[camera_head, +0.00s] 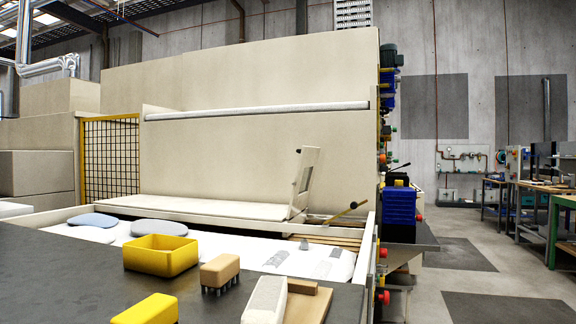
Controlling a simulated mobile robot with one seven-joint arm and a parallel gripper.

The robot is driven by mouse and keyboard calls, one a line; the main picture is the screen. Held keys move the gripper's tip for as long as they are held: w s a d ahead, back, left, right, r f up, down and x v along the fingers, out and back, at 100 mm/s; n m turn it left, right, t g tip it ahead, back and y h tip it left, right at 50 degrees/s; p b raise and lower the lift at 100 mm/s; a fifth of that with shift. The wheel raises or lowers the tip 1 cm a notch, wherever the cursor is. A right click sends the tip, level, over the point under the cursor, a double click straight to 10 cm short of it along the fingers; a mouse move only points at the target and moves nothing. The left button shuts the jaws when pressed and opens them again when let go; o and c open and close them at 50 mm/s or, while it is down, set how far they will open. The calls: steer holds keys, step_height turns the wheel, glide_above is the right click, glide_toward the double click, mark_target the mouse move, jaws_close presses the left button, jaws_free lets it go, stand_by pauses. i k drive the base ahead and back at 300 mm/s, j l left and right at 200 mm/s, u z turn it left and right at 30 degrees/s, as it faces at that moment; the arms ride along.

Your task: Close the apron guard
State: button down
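A cream hinged panel (298,200) stands raised and tilted near the right end of the machine's front opening. It has a small dark window in its upper part and looks like the apron guard in an open position. To its left a long flat cream panel (205,207) lies level. Wooden slats (335,232) show below and to the right of the raised panel. A thin rod with a dark knob (353,205) slants up beside it. No label confirms which panel is the guard. My gripper is not in view.
A dark worktop in front holds a yellow tray (160,262), a wooden brush (220,272), a yellow block (147,309) and a pale block (265,300) by a board. Grey pads (158,229) lie behind. Floor at right (450,285) is clear.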

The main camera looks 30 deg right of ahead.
mark_target(308, 156)
steer(key=k+l, duration=0.1)
steer(key=l, duration=0.35)
steer(key=k+l, duration=0.15)
steer(key=l, duration=1.3)
